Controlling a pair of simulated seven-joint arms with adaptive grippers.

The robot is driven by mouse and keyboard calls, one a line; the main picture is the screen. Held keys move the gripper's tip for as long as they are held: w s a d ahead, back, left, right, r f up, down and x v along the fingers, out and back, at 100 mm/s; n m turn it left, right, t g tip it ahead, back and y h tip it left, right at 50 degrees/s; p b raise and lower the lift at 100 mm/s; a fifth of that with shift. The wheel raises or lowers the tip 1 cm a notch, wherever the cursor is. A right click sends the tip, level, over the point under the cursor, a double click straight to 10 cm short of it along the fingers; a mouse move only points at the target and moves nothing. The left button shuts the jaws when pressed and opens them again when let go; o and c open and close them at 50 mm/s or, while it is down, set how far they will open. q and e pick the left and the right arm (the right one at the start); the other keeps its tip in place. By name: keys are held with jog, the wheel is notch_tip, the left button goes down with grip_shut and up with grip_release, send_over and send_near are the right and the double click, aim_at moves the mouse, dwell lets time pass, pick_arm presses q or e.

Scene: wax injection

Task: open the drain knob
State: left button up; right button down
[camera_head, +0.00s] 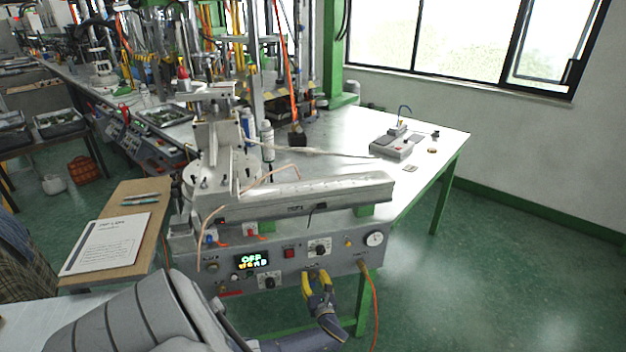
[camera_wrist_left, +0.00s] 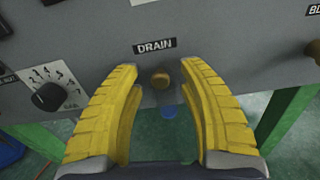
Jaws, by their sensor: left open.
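The gripper is open. In the head view my left gripper (camera_head: 317,279) is at the lower part of the front panel (camera_head: 220,270), and its fingers hide most of the knob there. My right gripper is not in view.
An orange hose (camera_head: 374,300) hangs right of the gripper.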

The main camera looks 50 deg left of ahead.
pick_arm(q)
jog(key=shift+w+a, duration=0.2)
jog(key=shift+a, duration=0.2)
